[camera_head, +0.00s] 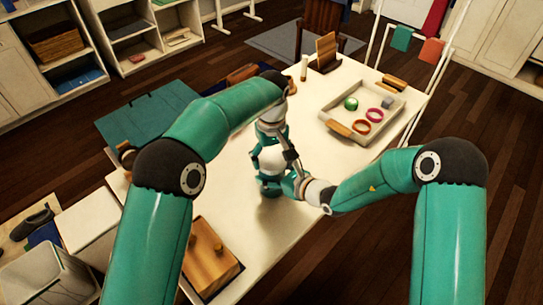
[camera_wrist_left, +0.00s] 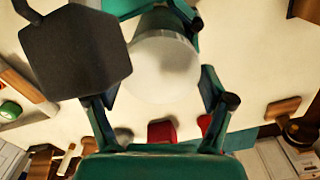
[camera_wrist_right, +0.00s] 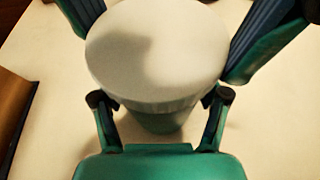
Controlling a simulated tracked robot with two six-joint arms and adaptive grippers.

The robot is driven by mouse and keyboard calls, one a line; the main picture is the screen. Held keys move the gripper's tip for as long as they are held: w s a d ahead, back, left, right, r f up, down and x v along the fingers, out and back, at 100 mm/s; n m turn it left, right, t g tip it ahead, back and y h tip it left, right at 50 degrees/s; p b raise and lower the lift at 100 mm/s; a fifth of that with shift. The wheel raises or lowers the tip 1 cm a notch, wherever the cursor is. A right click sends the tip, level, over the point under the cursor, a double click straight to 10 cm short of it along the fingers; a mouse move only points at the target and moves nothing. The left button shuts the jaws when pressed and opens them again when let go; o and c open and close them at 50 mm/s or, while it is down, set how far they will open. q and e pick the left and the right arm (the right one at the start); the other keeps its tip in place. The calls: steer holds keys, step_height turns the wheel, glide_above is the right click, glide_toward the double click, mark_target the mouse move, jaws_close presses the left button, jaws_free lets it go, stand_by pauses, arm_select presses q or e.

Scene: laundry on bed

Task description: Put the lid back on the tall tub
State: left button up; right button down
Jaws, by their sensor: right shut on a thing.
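The white round lid (camera_wrist_right: 155,50) is at the top of the teal tall tub (camera_wrist_right: 163,122) in the right wrist view. I cannot tell whether it is fully seated. In the left wrist view the lid (camera_wrist_left: 160,65) lies between the fingers of my left gripper (camera_wrist_left: 160,88), which comes from above. Those fingers are spread around the lid's edge, and contact is unclear. My right gripper (camera_wrist_right: 160,98) comes in low from the right and is shut on the tub below the lid. Its fingertips are hidden. In the head view the tub stands mid-table, largely covered by my grippers.
A wooden box (camera_head: 211,258) lies at the front left, a wooden stand (camera_head: 326,50) at the back. The table's front middle is clear.

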arm_select(q)
steer(key=c, duration=0.6)
steer(key=shift+o, duration=0.2)
steer(key=m, duration=0.3)
steer(key=shift+m, duration=0.3)
steer(key=m, duration=0.8)
steer(key=shift+m, duration=0.3)
steer(key=m, duration=0.3)
steer(key=o, duration=1.2)
